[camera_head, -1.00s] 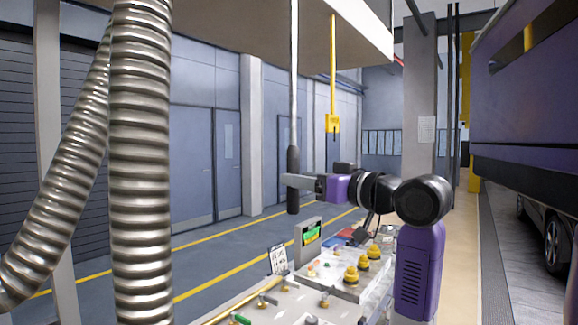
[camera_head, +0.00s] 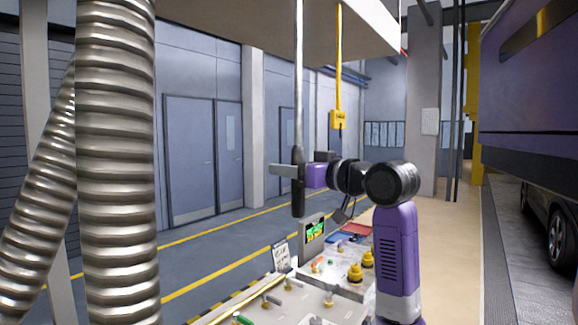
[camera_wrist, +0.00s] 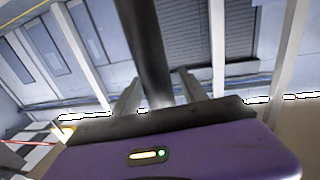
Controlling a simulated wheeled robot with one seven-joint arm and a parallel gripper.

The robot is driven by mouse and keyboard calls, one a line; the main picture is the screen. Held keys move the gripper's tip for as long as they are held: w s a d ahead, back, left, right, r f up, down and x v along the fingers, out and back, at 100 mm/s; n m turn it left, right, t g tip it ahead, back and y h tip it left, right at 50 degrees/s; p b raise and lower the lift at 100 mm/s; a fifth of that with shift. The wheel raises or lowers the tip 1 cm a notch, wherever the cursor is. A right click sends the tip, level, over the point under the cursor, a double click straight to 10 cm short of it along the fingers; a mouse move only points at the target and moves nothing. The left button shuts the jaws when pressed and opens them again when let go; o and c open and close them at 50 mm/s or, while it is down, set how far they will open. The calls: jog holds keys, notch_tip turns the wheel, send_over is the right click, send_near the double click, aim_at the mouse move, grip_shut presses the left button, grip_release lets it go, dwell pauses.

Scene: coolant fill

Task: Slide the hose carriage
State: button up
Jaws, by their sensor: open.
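A thin pale rod with a dark handle (camera_head: 298,180) hangs from the overhead structure in the head view. I cannot tell for certain whether it belongs to the hose carriage. My gripper (camera_head: 284,170) is at the handle's upper part, with a finger reaching past it to the left. In the wrist view the dark handle (camera_wrist: 147,45) runs between the two spread fingers of my gripper (camera_wrist: 157,90), with gaps visible beside it. The gripper is open around the handle. A large ribbed metal hose (camera_head: 118,160) hangs at the left of the head view.
A yellow pendant box (camera_head: 339,120) hangs behind the rod. A raised purple vehicle body (camera_head: 530,95) is at right. The floor at left is clear.

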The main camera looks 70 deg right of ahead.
jog(key=shift+w, duration=0.15)
grip_shut()
dwell(1.4)
